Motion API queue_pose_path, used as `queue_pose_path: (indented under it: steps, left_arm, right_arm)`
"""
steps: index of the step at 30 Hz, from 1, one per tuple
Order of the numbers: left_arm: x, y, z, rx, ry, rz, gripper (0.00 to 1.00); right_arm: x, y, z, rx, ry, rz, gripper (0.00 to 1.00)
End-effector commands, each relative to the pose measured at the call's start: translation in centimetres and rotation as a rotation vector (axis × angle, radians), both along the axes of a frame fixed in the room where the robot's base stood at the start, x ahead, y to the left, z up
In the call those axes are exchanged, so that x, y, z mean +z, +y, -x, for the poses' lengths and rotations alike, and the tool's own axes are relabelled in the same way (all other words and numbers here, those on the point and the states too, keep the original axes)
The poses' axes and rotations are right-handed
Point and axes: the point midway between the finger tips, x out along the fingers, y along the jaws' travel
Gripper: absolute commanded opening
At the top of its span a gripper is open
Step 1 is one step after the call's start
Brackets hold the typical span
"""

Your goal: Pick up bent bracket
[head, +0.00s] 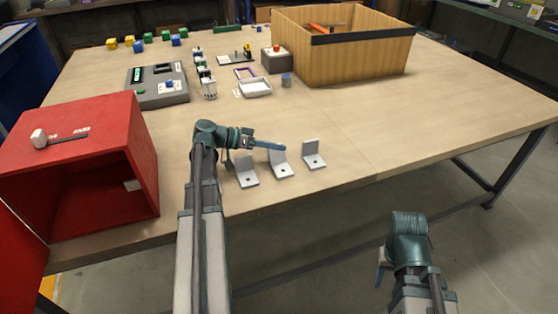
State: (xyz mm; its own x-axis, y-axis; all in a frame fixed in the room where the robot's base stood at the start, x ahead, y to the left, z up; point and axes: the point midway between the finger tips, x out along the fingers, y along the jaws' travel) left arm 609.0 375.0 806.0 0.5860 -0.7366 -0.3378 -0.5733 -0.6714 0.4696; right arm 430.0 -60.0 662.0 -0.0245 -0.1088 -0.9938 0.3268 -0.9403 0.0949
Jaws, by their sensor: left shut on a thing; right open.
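Three grey L-shaped bent brackets stand in a slanting row near the table's front edge: a left bracket (247,173), a middle bracket (280,168) and a right bracket (313,157). Each has an upright plate and a flat foot with a dark hole. My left gripper (276,147) reaches in from the left and is shut on the top of the middle bracket's upright plate. The bracket appears to be at table level; I cannot tell whether it touches. My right gripper (381,270) is open and empty, low in front of the table, partly hidden by its own wrist.
An open red box (128,118) with a mallet on top stands at the left. A large wooden crate (365,62) is at the back right. A grey device (160,95), a white tray (256,90) and several coloured blocks lie behind. The table's right side is clear.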

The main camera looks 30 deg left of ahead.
Motion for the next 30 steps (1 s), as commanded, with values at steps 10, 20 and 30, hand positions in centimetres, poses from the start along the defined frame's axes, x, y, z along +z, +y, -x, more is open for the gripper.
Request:
queue_pose_path:
  steps: [10,20,30]
  left_arm:
    - [0.9,0.0,0.0,0.000,0.000,0.000,0.00]
    - [4.9,0.0,0.0,0.000,0.000,0.000,0.00]
    - [9.6,0.0,0.0,0.000,0.000,0.000,0.00]
  right_arm:
    - [0.9,0.0,0.0,0.000,0.000,0.000,0.50]
    - [4.9,0.0,0.0,0.000,0.000,0.000,0.50]
    - [9.6,0.0,0.0,0.000,0.000,0.000,0.50]
